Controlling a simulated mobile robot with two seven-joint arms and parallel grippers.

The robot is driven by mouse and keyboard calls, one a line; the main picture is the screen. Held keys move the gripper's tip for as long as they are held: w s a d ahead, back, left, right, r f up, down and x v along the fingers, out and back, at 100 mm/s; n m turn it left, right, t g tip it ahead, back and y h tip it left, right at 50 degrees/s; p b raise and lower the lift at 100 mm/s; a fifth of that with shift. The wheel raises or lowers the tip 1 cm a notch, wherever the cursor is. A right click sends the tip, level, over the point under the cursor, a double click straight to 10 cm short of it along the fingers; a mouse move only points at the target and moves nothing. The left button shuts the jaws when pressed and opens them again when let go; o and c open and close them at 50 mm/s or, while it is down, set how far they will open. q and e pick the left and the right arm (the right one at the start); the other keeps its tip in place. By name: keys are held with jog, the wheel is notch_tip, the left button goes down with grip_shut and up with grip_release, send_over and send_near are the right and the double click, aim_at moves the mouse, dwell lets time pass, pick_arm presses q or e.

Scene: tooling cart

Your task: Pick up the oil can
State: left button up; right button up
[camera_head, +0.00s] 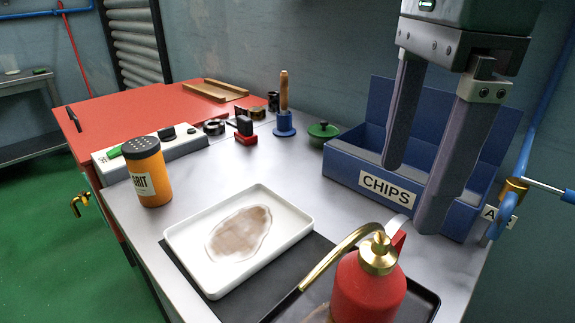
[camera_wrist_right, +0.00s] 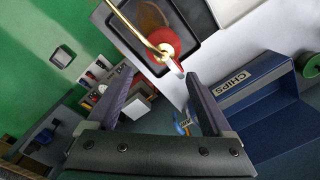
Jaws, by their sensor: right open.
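The oil can (camera_head: 368,290) is red with a brass cap and a long curved brass spout pointing left. It stands at the front of the cart top, on or beside a black tray, its lower part cut off by the picture edge. In the right wrist view the oil can (camera_wrist_right: 162,42) shows at the top, beyond the fingertips. My right gripper (camera_head: 412,195) is open and empty, its fingers pointing down above and behind the can, in front of the blue bin. It also shows in the wrist view (camera_wrist_right: 158,85). My left gripper is not in view.
A blue bin labelled CHIPS (camera_head: 350,178) stands behind the right fingers. A white tray with a brown stain (camera_head: 300,213) lies left of the can. An orange grit canister (camera_head: 150,180) stands farther left. Bare cart top lies between the white tray and the bin.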

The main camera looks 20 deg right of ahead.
aim_at(381, 245)
notch_tip(381, 245, down, 4)
jog(key=shift+w+d+r, duration=0.1)
jog(key=shift+r, duration=0.05)
jog(key=shift+w+a+f+p, duration=0.1)
jog(key=shift+w+f+p, duration=0.1)
jog(key=shift+f, duration=1.35)
jog(key=shift+w+a+f+p, duration=0.1)
jog(key=shift+w+f+p, duration=0.1)
jog(key=shift+f, duration=1.35)
grip_shut()
